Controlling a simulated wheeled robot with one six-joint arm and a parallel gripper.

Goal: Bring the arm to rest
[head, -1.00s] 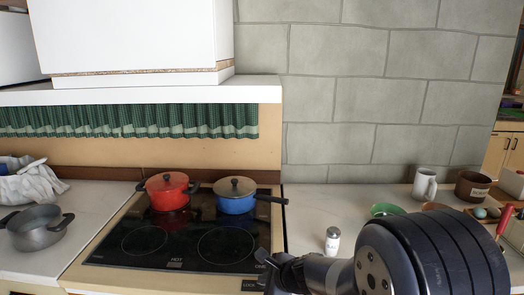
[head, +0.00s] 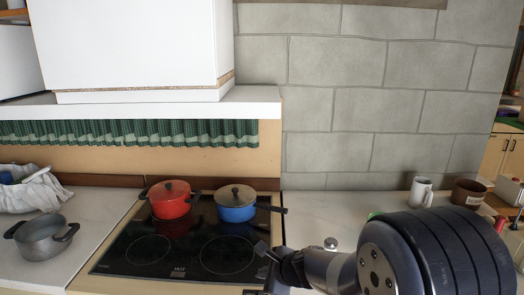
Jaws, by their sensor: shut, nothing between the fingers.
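My arm (head: 420,255) reaches in from the lower right of the head view, in front of the counter. Its end, my gripper (head: 263,248), shows small and dark at the front right of the stove. It is shut and holds nothing. In the picture it overlaps the right edge of the black cooktop (head: 180,250); I cannot tell its height above it. The arm hides part of the right counter.
A red pot (head: 169,200) and a blue pan (head: 236,204) stand at the back of the cooktop. A grey pot (head: 43,238) is on the left counter. A white mug (head: 421,191) and a brown pot (head: 467,193) stand right. A shaker (head: 331,244) shows only its top.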

